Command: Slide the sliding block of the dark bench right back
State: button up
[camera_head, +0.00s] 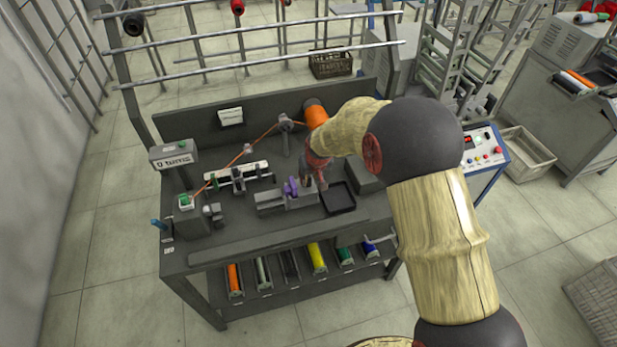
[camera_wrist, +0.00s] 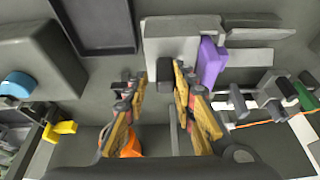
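On the dark bench (camera_head: 235,246), a grey block (camera_head: 301,201) sits at the right end of a low grey rail (camera_head: 268,203), with a purple part (camera_head: 291,187) at its left. I take this block for the sliding block. In the wrist view the block (camera_wrist: 170,47) has a small dark upright piece (camera_wrist: 165,76) at its edge, and the purple part (camera_wrist: 210,62) stands beside it. My gripper (camera_head: 308,184) hangs just over the block. In the wrist view my gripper (camera_wrist: 160,82) is open, its fingertips either side of the dark piece with gaps. Whether they are level with it is unclear.
A black tray (camera_head: 339,210) lies just right of the block. A grey box (camera_head: 364,178) stands behind it. At left are a slotted white-and-black fixture (camera_head: 238,175) and a counter display (camera_head: 173,155). An orange thread crosses the bench's left half. The front bench strip is clear.

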jog(key=shift+o, duration=1)
jog(key=shift+r, duration=0.15)
jog(key=v, duration=1.1)
jog(key=shift+s+r, duration=0.25)
jog(key=s+d+f+g, duration=0.1)
jog(key=s+f+g, duration=0.15)
jog(key=s, duration=0.25)
jog(key=s+d+r+m+t, duration=0.1)
jog(key=s+d+r, duration=0.4)
jog(key=s, duration=0.4)
jog(key=s+d+r+m+t, duration=0.1)
jog(key=s+d+r, duration=0.4)
jog(key=s+r, duration=0.3)
jog(key=s+d+r+m+t+h, duration=0.1)
jog(key=s+d+r, duration=0.4)
jog(key=s, duration=0.6)
notch_tip(320, 180, up, 2)
jog(key=shift+s+d+r+t, duration=0.1)
jog(key=shift+s+d+t, duration=0.15)
jog(key=shift+s+t, duration=0.2)
